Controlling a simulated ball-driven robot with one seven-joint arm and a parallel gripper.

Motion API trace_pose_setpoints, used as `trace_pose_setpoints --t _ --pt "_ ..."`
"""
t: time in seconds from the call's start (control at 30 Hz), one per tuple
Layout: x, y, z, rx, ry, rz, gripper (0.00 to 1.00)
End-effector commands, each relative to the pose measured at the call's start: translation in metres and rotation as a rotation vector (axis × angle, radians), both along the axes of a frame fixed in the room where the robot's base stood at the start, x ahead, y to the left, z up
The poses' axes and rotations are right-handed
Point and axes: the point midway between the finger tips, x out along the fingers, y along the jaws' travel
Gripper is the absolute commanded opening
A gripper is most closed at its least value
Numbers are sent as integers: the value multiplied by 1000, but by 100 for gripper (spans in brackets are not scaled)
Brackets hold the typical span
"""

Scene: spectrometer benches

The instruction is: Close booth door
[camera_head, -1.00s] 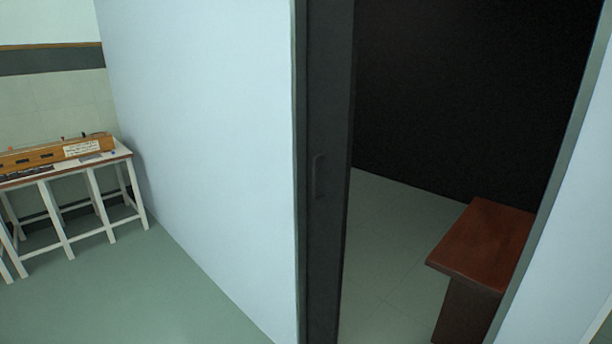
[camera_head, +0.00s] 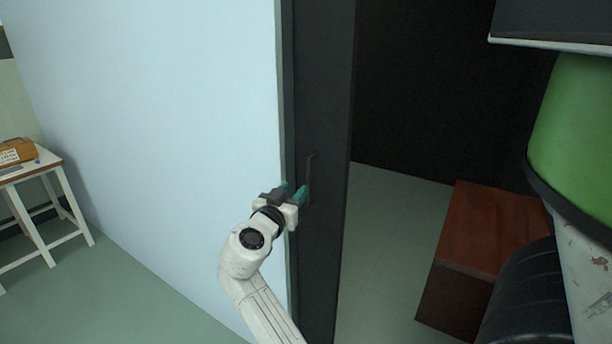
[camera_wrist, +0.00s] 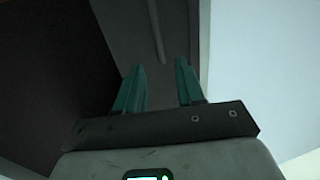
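The booth door (camera_head: 322,110) is a dark sliding panel at the left side of the opening, and the doorway to its right stands open. A slim dark handle (camera_head: 310,178) is on the door. It also shows in the wrist view as a thin vertical bar (camera_wrist: 156,30), ahead of the fingers. My gripper (camera_head: 292,193) is in front of the door, just left of and slightly below the handle in the head view. Its two teal fingers are apart with nothing between them in the wrist view (camera_wrist: 160,85). I cannot tell whether they touch the door.
The pale blue booth wall (camera_head: 180,120) runs left of the door. Inside the dark booth stands a reddish-brown bench (camera_head: 490,225). A white-legged table (camera_head: 40,190) with a wooden instrument stands at far left. Open floor (camera_head: 110,290) lies at lower left.

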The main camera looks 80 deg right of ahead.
Motion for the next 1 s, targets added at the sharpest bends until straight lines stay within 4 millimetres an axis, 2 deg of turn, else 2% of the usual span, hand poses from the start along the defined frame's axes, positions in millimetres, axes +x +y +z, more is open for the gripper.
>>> trace_pose_setpoints --t 0.3,0.5,0.7,0.93,1.0 --pt "-8 -58 2 4 1 -3 38" --pt "-10 -83 1 4 1 -1 38" --pt "-11 -93 0 4 0 1 38" --pt "-11 -93 -1 4 0 1 38" --pt "-11 -93 -1 4 1 1 33"
